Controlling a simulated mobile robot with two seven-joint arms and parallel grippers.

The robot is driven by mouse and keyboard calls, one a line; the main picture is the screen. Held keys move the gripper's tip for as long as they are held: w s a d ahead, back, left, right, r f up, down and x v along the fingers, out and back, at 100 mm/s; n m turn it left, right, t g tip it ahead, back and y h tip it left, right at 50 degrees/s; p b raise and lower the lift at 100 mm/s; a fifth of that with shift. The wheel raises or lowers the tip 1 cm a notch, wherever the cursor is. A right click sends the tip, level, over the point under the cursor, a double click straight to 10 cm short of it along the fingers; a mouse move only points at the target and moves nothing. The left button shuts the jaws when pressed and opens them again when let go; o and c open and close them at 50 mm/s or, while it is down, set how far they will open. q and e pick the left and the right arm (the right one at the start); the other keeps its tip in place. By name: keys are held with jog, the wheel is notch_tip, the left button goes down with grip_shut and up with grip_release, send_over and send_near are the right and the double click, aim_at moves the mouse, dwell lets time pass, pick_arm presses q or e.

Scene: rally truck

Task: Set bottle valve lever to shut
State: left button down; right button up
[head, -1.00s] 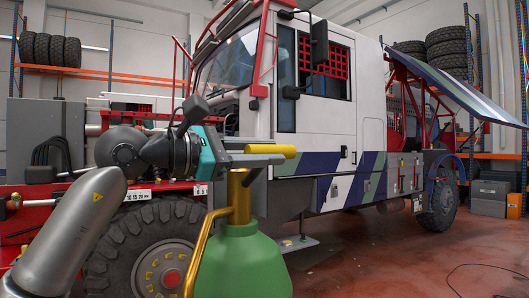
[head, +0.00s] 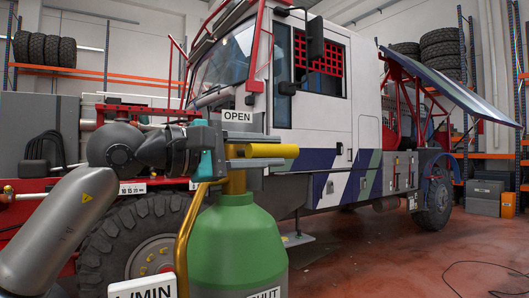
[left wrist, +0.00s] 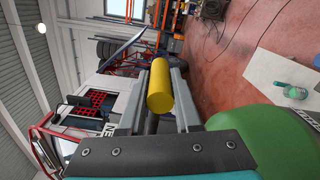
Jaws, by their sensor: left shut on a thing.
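A green bottle (head: 238,245) stands in the near middle of the head view, with a brass-coloured neck (head: 236,184). Its yellow valve lever (head: 289,151) lies about level in the picture, pointing right. My left gripper (head: 272,152) is shut on the lever, one grey finger above it and one below. In the left wrist view the lever (left wrist: 160,90) sits between the two fingers (left wrist: 157,100). An OPEN label (head: 238,116) shows just above the gripper. A cut-off label at the bottom (head: 264,293) reads "HUT". The valve body is mostly hidden. My right gripper is not in view.
The rally truck (head: 325,150) stands close behind. The red floor (head: 370,250) at right is mostly clear, with a thin cable (head: 480,264).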

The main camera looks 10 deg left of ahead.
pick_arm(q)
jog(key=shift+w+a+f+m+b, duration=0.1)
jog(key=shift+w+f+m+b, duration=0.05)
jog(key=shift+f+m+b, duration=0.65)
jog(key=shift+w+a+f+m+b, duration=0.15)
jog(key=shift+f+m+b, duration=0.4)
jog(key=shift+f, duration=0.45)
jog(key=shift+w+a+f+m+b, duration=0.1)
jog(key=shift+f+m+b, duration=0.6)
jog(key=shift+f, duration=0.3)
jog(key=c, duration=0.6)
grip_release()
jog(key=shift+a, duration=0.1)
jog(key=b+v, duration=0.4)
jog(key=v, duration=1.1)
jog(key=shift+r, duration=0.25)
